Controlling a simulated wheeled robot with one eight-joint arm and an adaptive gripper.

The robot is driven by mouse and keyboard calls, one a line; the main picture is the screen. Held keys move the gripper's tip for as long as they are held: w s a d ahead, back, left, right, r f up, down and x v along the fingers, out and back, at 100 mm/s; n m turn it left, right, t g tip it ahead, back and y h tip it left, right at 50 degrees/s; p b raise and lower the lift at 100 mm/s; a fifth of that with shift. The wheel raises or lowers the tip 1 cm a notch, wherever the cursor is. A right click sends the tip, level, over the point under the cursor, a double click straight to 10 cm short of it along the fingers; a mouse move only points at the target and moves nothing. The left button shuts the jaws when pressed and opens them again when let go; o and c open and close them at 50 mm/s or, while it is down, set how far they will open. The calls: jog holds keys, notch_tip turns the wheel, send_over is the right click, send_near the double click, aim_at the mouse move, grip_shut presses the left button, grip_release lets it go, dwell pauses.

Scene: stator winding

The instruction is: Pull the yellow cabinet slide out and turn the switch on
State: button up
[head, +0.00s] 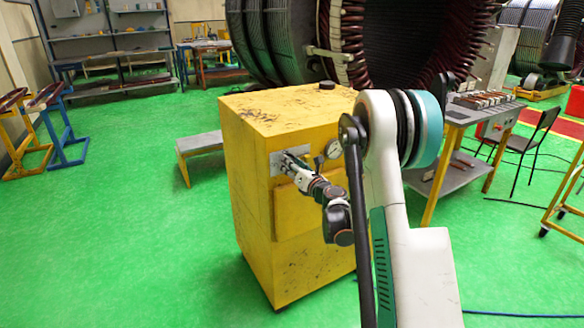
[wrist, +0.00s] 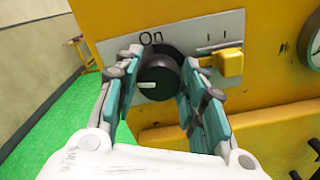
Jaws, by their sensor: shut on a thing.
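The yellow cabinet (head: 245,190) stands on the green floor, with a grey switch plate (head: 275,162) on its front. In the wrist view a dark round switch knob (wrist: 157,80) sits below the word "On". Its white mark points left. My gripper (wrist: 160,64) has one finger on each side of the knob and is shut on it. The yellow slide (wrist: 230,65) sticks out of the same plate, just right of my right finger. In the head view my gripper (head: 287,162) is at the plate and hides the knob and slide.
A round gauge (head: 333,149) is on the cabinet front, right of the plate. A black puck-like object (head: 327,86) lies on the cabinet top. A low bench (head: 200,144) stands left of the cabinet. The floor at front left is clear.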

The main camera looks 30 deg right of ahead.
jog(key=shift+d+f+m+b, duration=0.15)
jog(key=shift+m+b, duration=0.1)
jog(key=shift+m, duration=3.6)
jog(key=shift+f+m+b, duration=0.1)
jog(key=shift+m+b, duration=0.15)
jog(key=shift+m, duration=3.6)
jog(key=o, duration=1.1)
jog(key=shift+c, duration=0.2)
jog(key=shift+s, duration=0.1)
jog(key=s, duration=1.2)
jog(key=shift+d, duration=0.2)
